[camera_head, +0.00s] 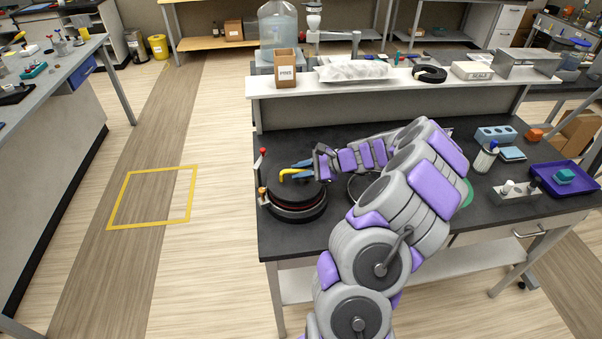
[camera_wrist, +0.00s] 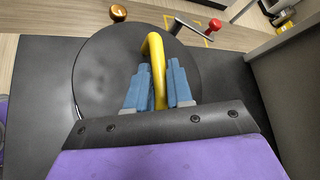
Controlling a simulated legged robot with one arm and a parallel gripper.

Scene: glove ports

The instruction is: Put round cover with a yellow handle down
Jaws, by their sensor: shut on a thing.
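The round cover is a black disc with a yellow handle. In the head view the round cover (camera_head: 287,190) sits at the left end of the dark bench, over a round black base with a reddish ring. In the wrist view the cover (camera_wrist: 100,75) fills the middle, and its yellow handle (camera_wrist: 156,65) stands up between my fingers. My gripper (camera_head: 290,172) has blue fingers and is shut on the handle; the fingers also show in the wrist view (camera_wrist: 158,82). I cannot tell whether the cover touches the base below it.
A red-knobbed lever (camera_head: 262,158) and an amber knob (camera_head: 262,191) stand close beside the cover. A raised white shelf (camera_head: 400,84) runs along the back. A purple tray (camera_head: 540,172) and a vial rack lie at the right. My arm hides the bench's middle.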

